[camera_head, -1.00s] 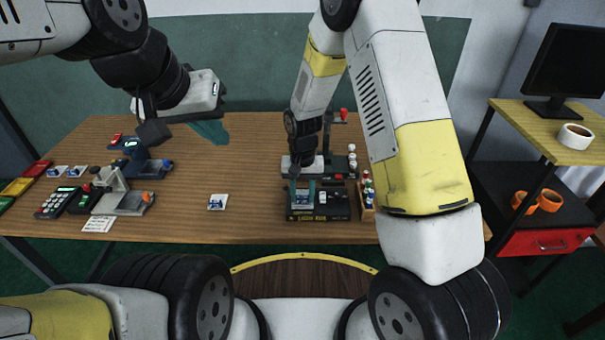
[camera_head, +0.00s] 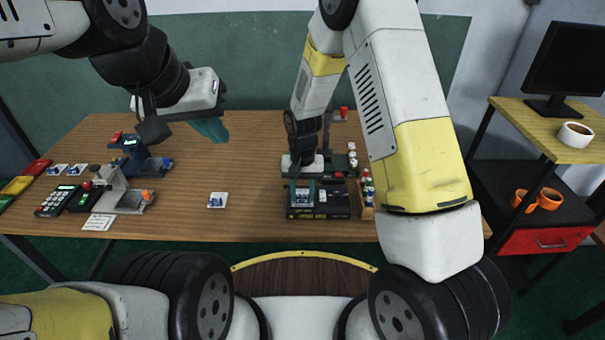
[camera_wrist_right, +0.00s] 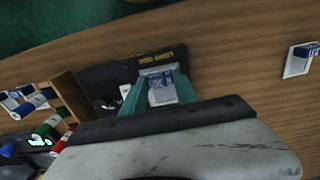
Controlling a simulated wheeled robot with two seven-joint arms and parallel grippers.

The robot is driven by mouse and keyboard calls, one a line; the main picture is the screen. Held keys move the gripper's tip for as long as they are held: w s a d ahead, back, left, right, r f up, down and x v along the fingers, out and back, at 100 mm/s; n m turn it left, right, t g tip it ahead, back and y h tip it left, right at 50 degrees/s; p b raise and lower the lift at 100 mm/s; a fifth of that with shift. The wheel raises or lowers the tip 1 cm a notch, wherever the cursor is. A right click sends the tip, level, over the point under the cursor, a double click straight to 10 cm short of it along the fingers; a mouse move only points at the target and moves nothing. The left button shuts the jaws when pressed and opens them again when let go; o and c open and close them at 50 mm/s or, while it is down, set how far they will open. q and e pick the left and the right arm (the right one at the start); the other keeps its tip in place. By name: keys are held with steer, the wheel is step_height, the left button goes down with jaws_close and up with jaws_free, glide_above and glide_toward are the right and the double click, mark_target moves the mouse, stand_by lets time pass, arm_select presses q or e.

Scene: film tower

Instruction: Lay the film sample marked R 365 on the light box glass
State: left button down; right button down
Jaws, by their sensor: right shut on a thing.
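My right gripper (camera_head: 302,192) is shut on a small white and blue film sample (camera_head: 302,199). It holds the sample over the left part of the black light box (camera_head: 336,207). In the right wrist view the sample (camera_wrist_right: 161,90) sits between the teal fingers (camera_wrist_right: 160,92), in front of the light box (camera_wrist_right: 100,75). Its printed marking is too small to read surely. Whether it touches the glass cannot be told, as sample and fingers cover that part. My left gripper (camera_head: 210,130) hangs over the table's back left; its finger gap is hidden.
Another film sample (camera_head: 217,200) lies on the table left of the light box. A wooden rack of small bottles (camera_head: 367,190) stands close on its right. Grey (camera_head: 122,195) and blue (camera_head: 143,160) devices stand at the left. The middle of the table (camera_head: 240,165) is mostly clear.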

steer(key=shift+f, duration=0.15)
steer(key=c, duration=0.9)
jaws_free()
steer(key=shift+o, duration=0.4)
steer(key=o, duration=0.5)
steer(key=shift+r, duration=3.55)
